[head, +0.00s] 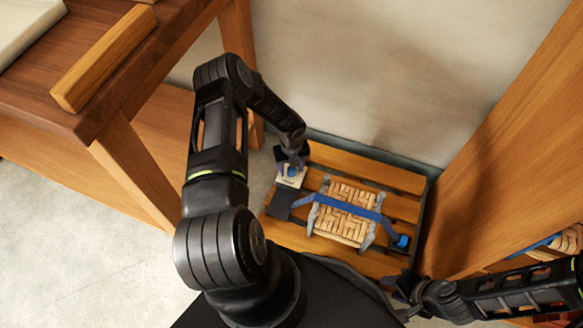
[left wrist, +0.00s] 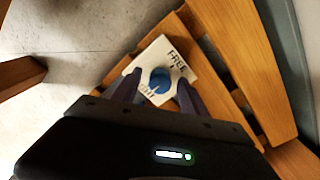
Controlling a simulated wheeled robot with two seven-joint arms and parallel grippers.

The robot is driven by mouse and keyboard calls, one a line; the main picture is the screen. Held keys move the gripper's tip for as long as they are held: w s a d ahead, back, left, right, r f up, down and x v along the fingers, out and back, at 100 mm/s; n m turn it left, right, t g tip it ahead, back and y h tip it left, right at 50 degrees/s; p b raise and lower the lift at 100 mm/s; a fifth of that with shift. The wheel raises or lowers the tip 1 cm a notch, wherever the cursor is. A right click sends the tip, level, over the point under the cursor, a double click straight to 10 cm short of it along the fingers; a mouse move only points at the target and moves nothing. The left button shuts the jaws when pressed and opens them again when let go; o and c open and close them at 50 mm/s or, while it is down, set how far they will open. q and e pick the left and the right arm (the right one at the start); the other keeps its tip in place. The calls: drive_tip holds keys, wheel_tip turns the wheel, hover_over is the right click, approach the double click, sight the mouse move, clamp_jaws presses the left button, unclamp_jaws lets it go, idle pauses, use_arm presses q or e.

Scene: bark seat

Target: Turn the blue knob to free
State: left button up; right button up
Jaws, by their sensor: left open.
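The blue knob (left wrist: 160,80) sits on a pale plate (left wrist: 178,62) with the word FREE at its upper right and a partly hidden word at its lower left. A faint light mark on the knob seems to face the lower-left word. In the head view the knob (head: 291,171) is at the left end of the slatted platform. My left gripper (head: 291,160) is over it, open, with one finger on each side of the knob; I cannot tell whether they touch it. My right gripper (head: 402,288) is low at the right, its jaws unclear.
A woven bark seat (head: 345,192) between grey clamps lies on the slatted platform (head: 290,238). A blue strap (head: 340,205) crosses it to a blue piece (head: 402,242) at the right. A wooden table (head: 88,125) stands left, a wooden panel (head: 520,150) right, a wall behind.

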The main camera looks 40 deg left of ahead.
use_arm(q)
drive_tip(key=shift+c, duration=0.5)
clamp_jaws()
